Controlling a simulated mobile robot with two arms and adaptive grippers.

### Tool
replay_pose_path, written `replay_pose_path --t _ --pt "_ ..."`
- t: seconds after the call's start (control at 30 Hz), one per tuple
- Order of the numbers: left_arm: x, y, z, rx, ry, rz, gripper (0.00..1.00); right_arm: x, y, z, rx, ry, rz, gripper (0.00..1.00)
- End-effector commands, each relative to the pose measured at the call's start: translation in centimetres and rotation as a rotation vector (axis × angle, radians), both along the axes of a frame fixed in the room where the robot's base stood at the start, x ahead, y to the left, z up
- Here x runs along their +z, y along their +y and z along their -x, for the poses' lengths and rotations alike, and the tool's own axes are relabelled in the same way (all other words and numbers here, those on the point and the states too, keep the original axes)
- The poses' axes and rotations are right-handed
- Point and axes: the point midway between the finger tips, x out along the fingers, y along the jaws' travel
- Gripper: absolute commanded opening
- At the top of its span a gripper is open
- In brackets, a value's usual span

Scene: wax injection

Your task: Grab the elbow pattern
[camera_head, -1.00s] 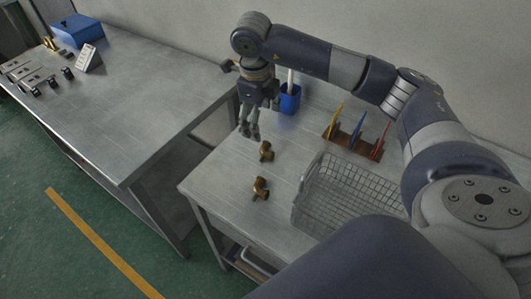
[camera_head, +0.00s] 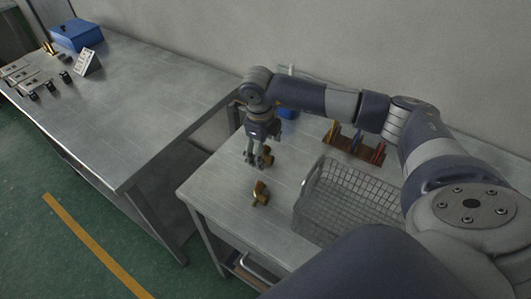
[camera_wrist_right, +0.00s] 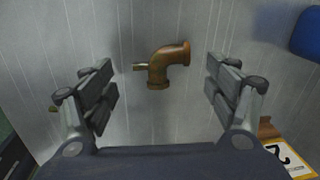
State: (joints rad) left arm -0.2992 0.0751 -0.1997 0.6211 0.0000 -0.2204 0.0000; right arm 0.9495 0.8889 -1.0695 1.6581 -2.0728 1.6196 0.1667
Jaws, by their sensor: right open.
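A brown elbow pattern (camera_head: 268,156) lies on the right-hand table, partly hidden behind my right gripper (camera_head: 257,162). In the right wrist view the elbow pattern (camera_wrist_right: 165,66) shows between and beyond the two spread fingers, with a short brass pin pointing left. My right gripper is open and empty, pointing down above the table close to this pattern. I cannot tell the exact height gap. A second brown pattern (camera_head: 261,194) stands nearer the table's front edge, clear of the gripper. My left gripper is not in view.
A wire basket (camera_head: 345,203) stands right of the patterns. A wooden rack (camera_head: 355,146) with coloured tools is behind it, and a blue cup (camera_head: 288,113) is partly hidden behind my arm. The left table (camera_head: 140,110) holds a blue box (camera_head: 78,36) and metal parts.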

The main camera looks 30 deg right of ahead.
Motion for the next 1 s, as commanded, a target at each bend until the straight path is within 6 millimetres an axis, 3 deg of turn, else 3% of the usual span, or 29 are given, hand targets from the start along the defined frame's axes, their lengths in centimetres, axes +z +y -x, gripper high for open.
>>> replay_pose_path --t 0.03,0.2,0.43,0.47,0.63,1.0 --pt "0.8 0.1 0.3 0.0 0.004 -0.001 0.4 -0.5 -0.2 0.1 -0.002 0.004 0.001 0.8" --pt "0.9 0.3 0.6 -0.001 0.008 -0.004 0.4 -2.4 -0.4 -0.1 0.0 0.002 0.001 0.8" --pt "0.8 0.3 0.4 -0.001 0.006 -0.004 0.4 -2.6 -0.4 -0.2 0.001 -0.001 0.0 0.8" --pt "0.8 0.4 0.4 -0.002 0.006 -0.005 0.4 -2.6 -0.4 -0.2 0.001 0.0 0.0 0.78" --pt "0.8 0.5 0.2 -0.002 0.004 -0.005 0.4 -2.6 -0.4 -0.2 0.0 0.0 0.0 0.39" --pt "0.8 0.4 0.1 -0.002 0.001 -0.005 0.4 -2.5 -0.4 -0.2 0.0 0.0 0.0 0.38"
